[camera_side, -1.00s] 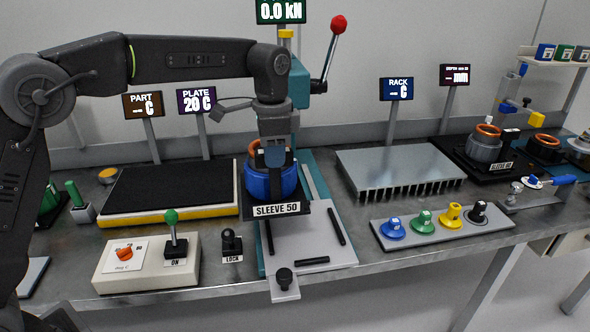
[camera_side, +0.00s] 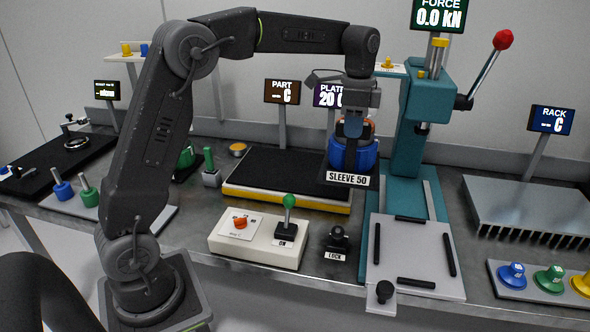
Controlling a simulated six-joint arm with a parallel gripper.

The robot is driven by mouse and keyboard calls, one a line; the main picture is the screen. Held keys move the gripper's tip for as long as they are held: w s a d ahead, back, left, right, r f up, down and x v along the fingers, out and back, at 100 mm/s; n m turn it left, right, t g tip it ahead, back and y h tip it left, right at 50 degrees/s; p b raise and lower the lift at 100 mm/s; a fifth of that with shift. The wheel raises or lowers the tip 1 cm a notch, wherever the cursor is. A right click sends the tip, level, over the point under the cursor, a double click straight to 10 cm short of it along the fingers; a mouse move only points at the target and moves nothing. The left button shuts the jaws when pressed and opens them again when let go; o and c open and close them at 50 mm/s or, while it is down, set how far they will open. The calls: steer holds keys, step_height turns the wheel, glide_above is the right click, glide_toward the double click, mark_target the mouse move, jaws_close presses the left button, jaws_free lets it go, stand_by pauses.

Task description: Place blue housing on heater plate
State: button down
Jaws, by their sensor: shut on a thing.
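The blue housing (camera_side: 365,157) has a copper-coloured ring at its top, partly hidden by the jaws. My gripper (camera_side: 352,128) points down and is shut on it. A white "SLEEVE 50" label (camera_side: 347,179) shows just below the housing's front. The heater plate (camera_side: 270,174) is a black slab on a yellow base, left of the housing. The housing overlaps the plate's right end in the picture. It looks held up, but its exact height and whether it is over the plate cannot be told.
The teal press (camera_side: 425,95) with its red-knobbed lever stands just right of the housing. A control box (camera_side: 258,238) with a green-knobbed lever and the lock knob (camera_side: 337,241) sit in front of the heater plate. The finned rack (camera_side: 535,208) is far right.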

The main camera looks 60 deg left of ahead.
steer(key=s+a, duration=0.5)
steer(key=a, duration=0.4)
steer(key=s+a, duration=0.4)
steer(key=a, duration=0.6)
steer(key=s+a, duration=0.5)
steer(key=a, duration=0.4)
steer(key=w+d+f, duration=0.5)
steer(key=w+f, duration=0.5)
steer(key=shift+d+f, duration=0.3)
steer(key=shift+d, duration=0.1)
steer(key=c, duration=1.4)
jaws_free()
steer(key=shift+s+f, duration=0.1)
steer(key=shift+f, duration=0.2)
steer(key=shift+c, duration=0.2)
steer(key=o, duration=0.4)
steer(key=shift+o, duration=0.2)
steer(key=shift+r, duration=0.1)
